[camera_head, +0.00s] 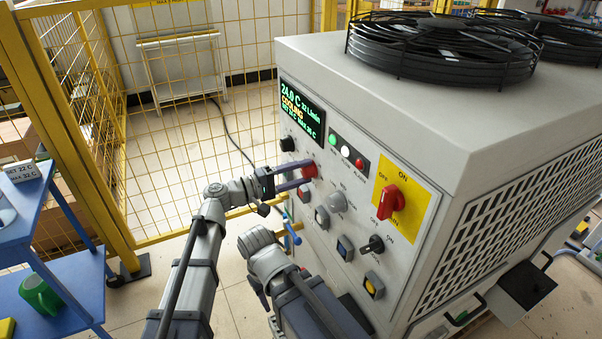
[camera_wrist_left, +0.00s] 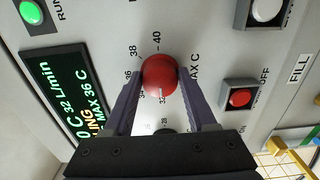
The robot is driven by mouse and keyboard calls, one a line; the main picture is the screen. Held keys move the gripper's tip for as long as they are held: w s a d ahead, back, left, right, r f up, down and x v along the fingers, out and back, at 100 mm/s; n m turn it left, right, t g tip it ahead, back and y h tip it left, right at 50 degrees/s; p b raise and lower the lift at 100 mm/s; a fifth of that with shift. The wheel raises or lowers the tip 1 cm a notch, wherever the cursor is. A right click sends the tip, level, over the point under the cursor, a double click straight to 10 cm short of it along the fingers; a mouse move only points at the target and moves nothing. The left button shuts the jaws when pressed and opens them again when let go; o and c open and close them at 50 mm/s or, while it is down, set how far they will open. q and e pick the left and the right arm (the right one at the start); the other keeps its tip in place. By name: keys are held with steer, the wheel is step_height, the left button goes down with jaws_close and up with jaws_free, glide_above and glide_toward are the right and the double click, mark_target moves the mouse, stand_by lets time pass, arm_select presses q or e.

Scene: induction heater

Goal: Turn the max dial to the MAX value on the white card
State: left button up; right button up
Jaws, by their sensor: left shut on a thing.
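The red max dial (camera_head: 309,170) is on the front panel of the grey chiller unit, below the green display (camera_head: 302,115). My left gripper (camera_head: 300,175) reaches it from the left. In the left wrist view my left gripper (camera_wrist_left: 160,85) has one finger on each side of the red dial (camera_wrist_left: 160,74) and is shut on it. Numbers such as 38 and 40 and the label MAX C surround the dial. The display (camera_wrist_left: 68,95) reads MAX 36 C.
A black dial (camera_head: 287,144) sits left of the red one. A red switch on a yellow plate (camera_head: 390,200), indicator lights and push buttons share the panel. A yellow mesh fence (camera_head: 185,120) stands behind.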

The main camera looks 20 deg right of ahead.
arm_select(q)
steer(key=o, duration=1.4)
steer(key=shift+c, duration=0.2)
steer(key=shift+a, duration=0.1)
steer(key=s+a, duration=0.1)
steer(key=a, duration=0.6)
steer(key=shift+s+a, duration=0.25)
